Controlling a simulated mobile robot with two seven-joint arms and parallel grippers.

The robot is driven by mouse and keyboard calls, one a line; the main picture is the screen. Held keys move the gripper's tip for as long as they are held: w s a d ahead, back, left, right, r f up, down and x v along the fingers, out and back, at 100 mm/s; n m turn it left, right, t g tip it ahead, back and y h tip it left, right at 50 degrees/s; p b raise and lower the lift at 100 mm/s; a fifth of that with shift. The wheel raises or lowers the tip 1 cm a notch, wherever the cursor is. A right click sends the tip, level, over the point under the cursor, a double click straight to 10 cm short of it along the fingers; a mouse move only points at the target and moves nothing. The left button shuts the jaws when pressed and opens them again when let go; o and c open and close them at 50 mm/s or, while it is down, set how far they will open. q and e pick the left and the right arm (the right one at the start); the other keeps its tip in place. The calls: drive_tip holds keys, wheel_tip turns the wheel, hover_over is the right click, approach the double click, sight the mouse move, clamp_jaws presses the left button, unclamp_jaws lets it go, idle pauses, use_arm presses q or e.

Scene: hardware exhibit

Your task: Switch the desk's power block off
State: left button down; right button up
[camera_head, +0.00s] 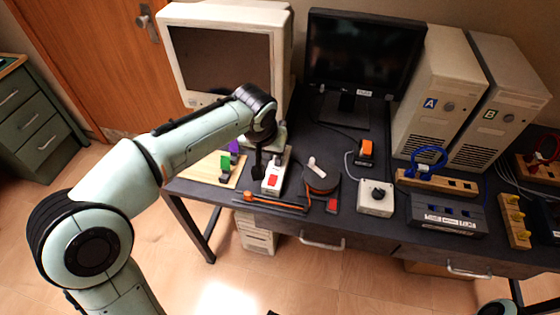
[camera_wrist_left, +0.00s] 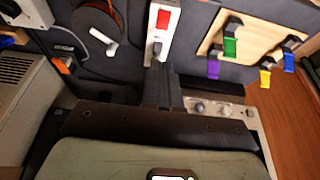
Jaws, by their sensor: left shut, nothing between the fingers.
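The power block (camera_head: 283,161) is a white strip lying on the dark desk (camera_head: 340,225) in front of the old monitor. Its red switch (camera_head: 272,181) is near the front end. In the left wrist view the power block (camera_wrist_left: 153,36) runs up to the top edge, with the red switch (camera_wrist_left: 163,19) on it. My left gripper (camera_head: 257,173) is shut and empty, pointing down at the strip's left side, close to the switch. In the left wrist view the shut fingers (camera_wrist_left: 161,68) cover part of the strip. I cannot tell whether they touch it.
A wooden board (camera_head: 213,170) with coloured clips lies left of the strip. A dark round disc (camera_head: 317,181) with a white handle is to the right. Beyond it are a white box with a dark knob (camera_head: 376,197) and two computer towers (camera_head: 430,85).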

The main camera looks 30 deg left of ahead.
sight(274, 176)
use_arm(q)
drive_tip(key=x, duration=0.9)
drive_tip(key=b+x, duration=0.1)
drive_tip(key=x, duration=0.4)
drive_tip(key=shift+s+d, duration=0.15)
drive_tip(key=shift+s, duration=0.25)
use_arm(e)
drive_tip(key=shift+s+f, duration=0.3)
drive_tip(key=shift+f, duration=0.35)
